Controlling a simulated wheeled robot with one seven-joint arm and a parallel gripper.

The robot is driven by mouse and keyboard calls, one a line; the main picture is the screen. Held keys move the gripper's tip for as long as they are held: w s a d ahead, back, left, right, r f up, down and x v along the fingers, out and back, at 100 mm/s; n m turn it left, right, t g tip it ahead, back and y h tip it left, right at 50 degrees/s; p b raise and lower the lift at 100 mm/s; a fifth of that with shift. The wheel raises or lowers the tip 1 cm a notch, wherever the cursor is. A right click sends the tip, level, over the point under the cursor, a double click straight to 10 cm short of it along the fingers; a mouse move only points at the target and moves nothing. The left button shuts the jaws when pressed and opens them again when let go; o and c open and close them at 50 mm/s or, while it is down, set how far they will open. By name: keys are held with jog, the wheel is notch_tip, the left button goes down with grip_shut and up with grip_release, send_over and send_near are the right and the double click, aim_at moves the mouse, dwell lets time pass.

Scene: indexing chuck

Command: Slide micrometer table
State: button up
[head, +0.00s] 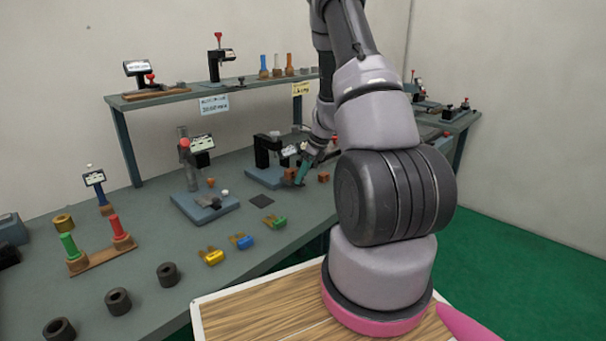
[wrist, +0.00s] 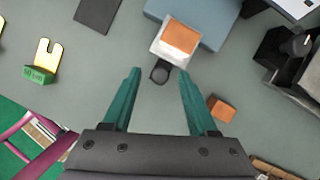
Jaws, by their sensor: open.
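In the wrist view a small pale table (wrist: 157,54) with an orange-brown block (wrist: 181,37) on it sits at the edge of a blue base (wrist: 215,28). A dark round knob (wrist: 160,72) sticks out from its near side. I take this as the micrometer table. My gripper (wrist: 160,78) is open, its teal fingers on either side of the knob in the picture; no contact shows, and the height gap is unclear. In the head view my gripper (head: 302,174) is at the right end of the blue base (head: 263,178) with a black stand (head: 262,150). My arm hides part of it.
A loose orange-brown block (wrist: 222,109) lies near my right finger. A green forked piece (wrist: 40,73) and dark pad (wrist: 97,13) lie left. A dark metal device (wrist: 290,50) stands right. Another blue-based fixture (head: 203,207) stands left on the bench.

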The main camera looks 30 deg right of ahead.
jog(key=shift+c, duration=0.3)
grip_shut()
jog(key=shift+w, duration=0.15)
dwell(1.0)
